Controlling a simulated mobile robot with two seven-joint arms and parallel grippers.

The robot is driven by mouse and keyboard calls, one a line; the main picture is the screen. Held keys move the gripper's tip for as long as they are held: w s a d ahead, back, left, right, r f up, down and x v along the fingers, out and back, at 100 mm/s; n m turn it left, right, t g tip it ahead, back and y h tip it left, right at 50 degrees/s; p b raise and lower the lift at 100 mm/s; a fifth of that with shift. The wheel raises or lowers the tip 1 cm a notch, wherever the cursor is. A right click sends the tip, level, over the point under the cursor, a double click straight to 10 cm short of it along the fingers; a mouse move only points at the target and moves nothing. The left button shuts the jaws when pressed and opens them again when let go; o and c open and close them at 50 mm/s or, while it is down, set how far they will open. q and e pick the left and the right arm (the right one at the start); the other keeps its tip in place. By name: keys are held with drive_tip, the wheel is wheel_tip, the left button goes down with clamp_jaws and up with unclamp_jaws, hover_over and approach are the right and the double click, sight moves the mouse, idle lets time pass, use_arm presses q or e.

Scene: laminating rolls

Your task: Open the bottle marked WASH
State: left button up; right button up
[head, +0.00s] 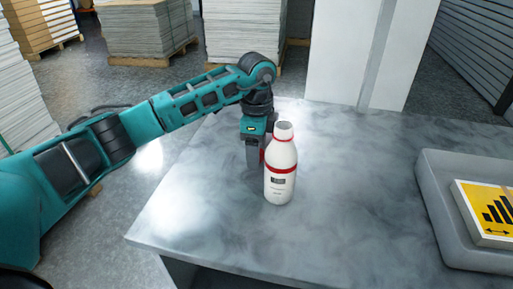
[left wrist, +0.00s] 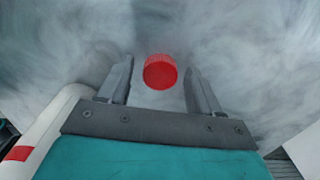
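A white bottle (head: 281,181) with a red band and a small dark label stands upright on the table. Its lettering is too small to read. Its neck top shows no cap. A red cap (left wrist: 160,71) lies between the fingertips of my left gripper (left wrist: 161,72), with a gap to each finger; it appears to rest on the table. My left gripper (head: 255,158) is open, pointing down just behind and left of the bottle, which partly hides it. The bottle's side also shows at the left of the left wrist view (left wrist: 50,125). My right gripper is not in view.
The grey table (head: 360,190) is clear around the bottle. A grey tray (head: 436,205) holding a yellow-labelled stack (head: 486,212) stands at the right. A white pillar (head: 340,60) and pallets of stacked sheets (head: 150,28) stand beyond the table.

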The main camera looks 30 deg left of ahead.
use_arm(q)
wheel_tip(320, 180, up, 12)
drive_tip(key=shift+r, duration=0.25)
idle(0.4)
